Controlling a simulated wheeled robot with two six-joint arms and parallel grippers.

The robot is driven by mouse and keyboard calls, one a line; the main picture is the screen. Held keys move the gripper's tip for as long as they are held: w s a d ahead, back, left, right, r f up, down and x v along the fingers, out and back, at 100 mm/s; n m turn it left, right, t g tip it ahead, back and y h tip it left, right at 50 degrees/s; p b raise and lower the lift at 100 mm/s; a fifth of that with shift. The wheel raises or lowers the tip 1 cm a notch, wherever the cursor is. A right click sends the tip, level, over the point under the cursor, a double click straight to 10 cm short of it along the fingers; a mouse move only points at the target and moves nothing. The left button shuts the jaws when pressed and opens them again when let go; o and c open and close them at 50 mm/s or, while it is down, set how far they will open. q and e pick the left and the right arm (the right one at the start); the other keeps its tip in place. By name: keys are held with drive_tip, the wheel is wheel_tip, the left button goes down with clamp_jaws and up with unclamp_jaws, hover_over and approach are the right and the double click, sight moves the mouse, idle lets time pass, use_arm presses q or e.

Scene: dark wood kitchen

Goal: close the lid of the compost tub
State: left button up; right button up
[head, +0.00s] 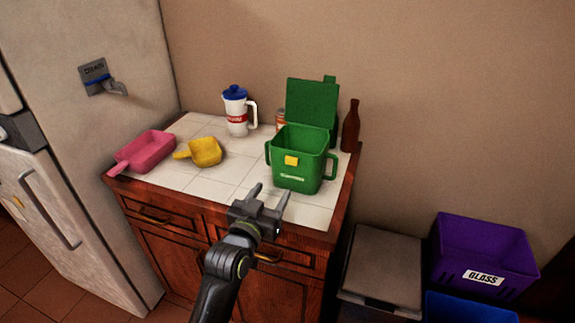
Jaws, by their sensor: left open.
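The green compost tub (297,173) stands on the white tiled counter near its right end. Its green lid (312,103) stands open and upright at the back of the tub. The tub has a side handle at each side and a yellow tab on its front. My left gripper (269,192) is open and empty, in front of the tub and to its lower left, at the counter's front edge in the picture. It appears apart from the tub. My right gripper is not in view.
A brown bottle (351,127) stands close right of the tub, and a can (280,119) is behind its left side. A white jug (237,112), yellow scoop (205,152) and pink scoop (146,150) are left. A purple bin (483,250) stands lower right.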

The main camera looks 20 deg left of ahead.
sight(291, 163)
use_arm(q)
drive_tip(key=w, duration=0.3)
drive_tip(key=w+p, duration=0.1)
drive_tip(key=w, duration=0.7)
drive_tip(key=shift+w+d, duration=0.2)
drive_tip(key=shift+d, duration=0.15)
drive_tip(key=shift+c, duration=0.2)
